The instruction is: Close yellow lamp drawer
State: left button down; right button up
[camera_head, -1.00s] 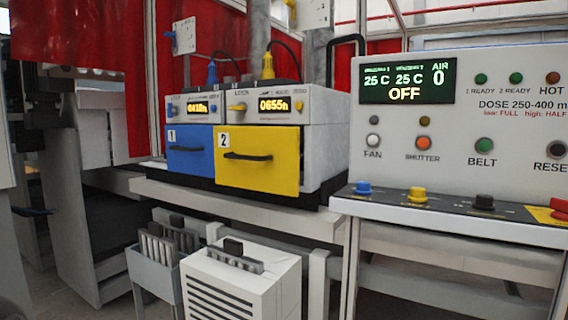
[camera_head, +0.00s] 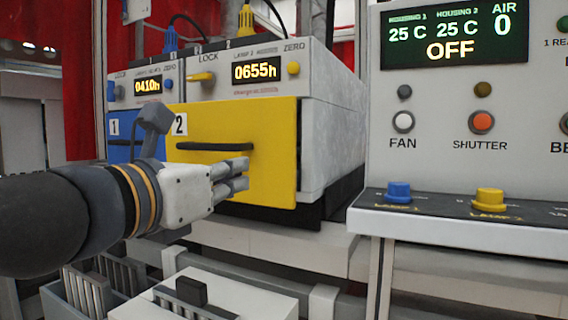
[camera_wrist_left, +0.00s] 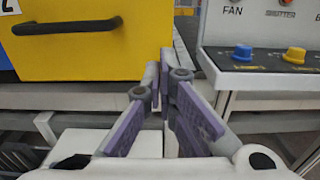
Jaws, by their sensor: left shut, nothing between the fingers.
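The yellow lamp drawer (camera_head: 275,150), labelled 2, has a dark bar handle (camera_head: 215,147). Its front stands out from the housing and overlaps the blue drawer beside it, so it looks partly open. My left gripper (camera_head: 246,175) is shut and empty, in front of the lower middle of the yellow front, below the handle's right end. In the left wrist view, its fingers (camera_wrist_left: 160,70) point toward the lower right edge of the yellow drawer (camera_wrist_left: 110,50). I cannot tell whether they touch it. My right gripper is not in view.
The blue drawer (camera_head: 121,151), labelled 1, is partly hidden by my left arm. Yellow knob (camera_head: 201,77) and lamp display sit above the drawer.

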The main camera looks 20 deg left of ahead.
aim_at(282, 162)
pick_arm(q)
jog(key=w, duration=1.1)
jog(key=shift+w+d+b, duration=0.15)
jog(key=shift+d+b, duration=0.25)
jog(key=shift+w, duration=0.3)
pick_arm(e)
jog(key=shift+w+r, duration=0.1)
pick_arm(q)
jog(key=w, duration=0.6)
jog(key=shift+w+d+r, duration=0.15)
jog(key=shift+w+d, duration=0.1)
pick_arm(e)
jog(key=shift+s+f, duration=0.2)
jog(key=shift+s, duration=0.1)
